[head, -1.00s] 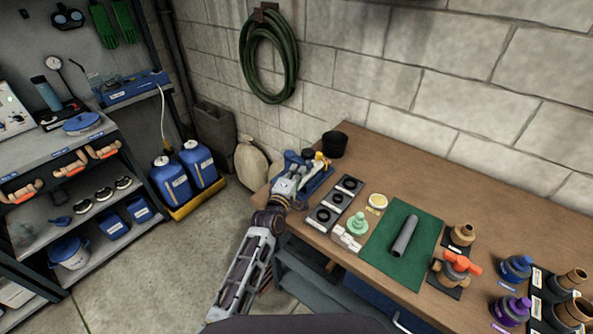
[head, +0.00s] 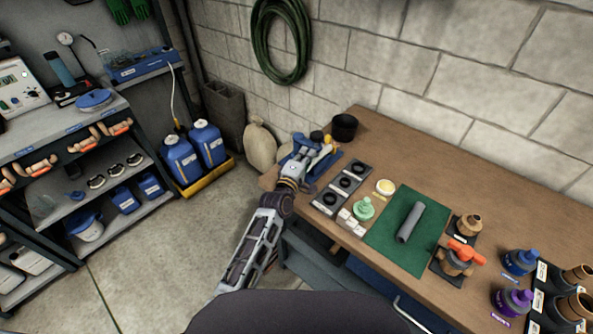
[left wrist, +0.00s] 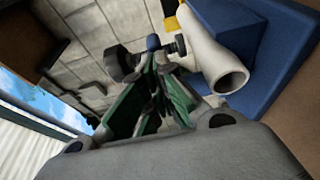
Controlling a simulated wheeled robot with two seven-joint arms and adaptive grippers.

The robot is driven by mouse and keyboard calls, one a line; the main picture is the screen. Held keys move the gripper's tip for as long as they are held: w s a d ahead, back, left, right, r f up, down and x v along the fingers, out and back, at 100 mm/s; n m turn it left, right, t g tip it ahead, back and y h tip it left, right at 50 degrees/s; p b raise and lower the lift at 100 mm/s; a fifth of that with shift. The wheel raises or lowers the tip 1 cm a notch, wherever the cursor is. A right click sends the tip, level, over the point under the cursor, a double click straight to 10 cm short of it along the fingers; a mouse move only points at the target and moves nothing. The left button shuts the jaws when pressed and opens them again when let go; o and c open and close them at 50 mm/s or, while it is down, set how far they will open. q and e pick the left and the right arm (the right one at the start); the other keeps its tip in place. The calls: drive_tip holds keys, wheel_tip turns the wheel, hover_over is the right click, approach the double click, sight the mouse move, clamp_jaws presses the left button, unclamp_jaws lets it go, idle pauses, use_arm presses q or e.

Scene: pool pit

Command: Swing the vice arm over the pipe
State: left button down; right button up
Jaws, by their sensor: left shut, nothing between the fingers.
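The blue vice (head: 328,158) sits at the left end of the wooden bench. In the left wrist view its blue body (left wrist: 245,40) is at the upper right, with a pale hollow pipe (left wrist: 205,50) beside it, open end toward the camera. A dark bar with a round black knob (left wrist: 122,63) shows beyond the fingers; I cannot tell surely whether it is the vice arm. My left gripper (head: 305,150) is at the vice's left side, partly hiding it. Its fingers (left wrist: 165,85) are shut and empty, close to the bar; contact is unclear. My right gripper is out of view.
A black pot (head: 344,127) stands behind the vice. A tray of black rings (head: 330,199), a green mat (head: 380,235) with a grey pipe (head: 410,222), and several fittings lie to the right. The bench's back strip is clear.

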use_arm(q)
drive_tip(key=v, duration=1.1)
drive_tip(key=shift+s+a, duration=0.15)
drive_tip(key=shift+s, duration=0.1)
drive_tip(key=shift+f, duration=0.15)
idle(0.7)
drive_tip(key=shift+s+a+f+m+g, duration=0.2)
drive_tip(key=shift+s+f+m+g, duration=0.2)
drive_tip(key=shift+m, duration=0.3)
drive_tip(key=s+a+f+m+g+y, duration=0.35)
drive_tip(key=s+a+m+g, duration=0.3)
drive_tip(key=s+a, duration=0.45)
drive_tip(key=s+a+f+m+g+y, duration=0.3)
drive_tip(key=s+a+f+m+g, duration=0.4)
drive_tip(key=s, duration=0.6)
wheel_tip(320, 180, down, 31)
drive_tip(key=s+a, duration=0.1)
drive_tip(key=s, duration=0.2)
drive_tip(key=s+a+f, duration=0.2)
drive_tip(key=s+f, duration=0.7)
drive_tip(key=s, duration=0.2)
drive_tip(key=s+a+f+m+g, duration=0.1)
drive_tip(key=s+a+f, duration=0.1)
drive_tip(key=s+f, duration=0.8)
drive_tip(key=shift+s+f, duration=0.35)
drive_tip(key=shift+s, duration=0.15)
